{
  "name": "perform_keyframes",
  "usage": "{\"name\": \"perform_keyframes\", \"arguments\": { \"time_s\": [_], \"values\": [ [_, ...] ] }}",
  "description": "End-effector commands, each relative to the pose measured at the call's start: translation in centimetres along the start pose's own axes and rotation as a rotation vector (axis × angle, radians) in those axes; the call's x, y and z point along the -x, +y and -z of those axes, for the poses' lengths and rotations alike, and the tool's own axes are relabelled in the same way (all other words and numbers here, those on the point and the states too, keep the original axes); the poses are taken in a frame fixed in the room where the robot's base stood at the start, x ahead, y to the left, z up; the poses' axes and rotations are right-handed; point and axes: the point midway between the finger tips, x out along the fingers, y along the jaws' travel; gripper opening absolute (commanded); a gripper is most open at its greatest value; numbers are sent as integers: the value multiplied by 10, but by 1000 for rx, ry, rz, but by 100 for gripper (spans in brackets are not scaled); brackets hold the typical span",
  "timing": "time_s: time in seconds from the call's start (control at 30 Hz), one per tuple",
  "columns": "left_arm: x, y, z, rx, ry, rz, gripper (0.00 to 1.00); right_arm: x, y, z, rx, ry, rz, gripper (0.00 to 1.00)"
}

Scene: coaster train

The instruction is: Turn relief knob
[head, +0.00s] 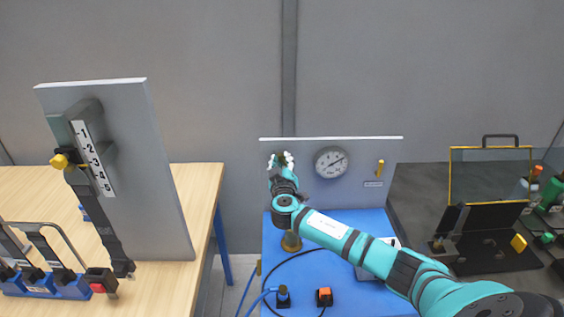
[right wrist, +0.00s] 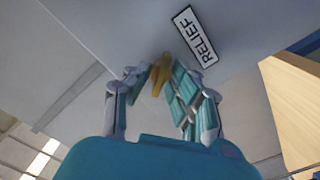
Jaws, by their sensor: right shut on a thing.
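The relief knob (right wrist: 161,73) is a yellow piece on the grey panel (head: 360,205), beside a white label reading RELIEF (right wrist: 195,38) in the right wrist view. My right gripper (head: 281,160) is at the panel's upper left in the head view, and its fingers (right wrist: 163,88) are closed around the knob in the right wrist view. The fingers cover part of the knob, and the gripper hides it in the head view. My left gripper is not in view.
The blue table (head: 340,275) below holds a brass piece (head: 291,241) and cables. A wooden table (head: 200,190) with another upright board (head: 150,180) stands left.

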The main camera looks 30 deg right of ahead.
Motion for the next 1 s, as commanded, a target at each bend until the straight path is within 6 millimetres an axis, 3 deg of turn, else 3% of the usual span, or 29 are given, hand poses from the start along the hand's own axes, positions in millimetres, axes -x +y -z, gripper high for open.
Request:
{"name": "perform_keyframes", "arguments": {
  "time_s": [0.37,1.0],
  "values": [
    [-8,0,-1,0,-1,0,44,0,-2,-2,175,-1,1,0],
    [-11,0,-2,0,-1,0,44,1,-3,-2,775,-1,2,0]
  ]
}}
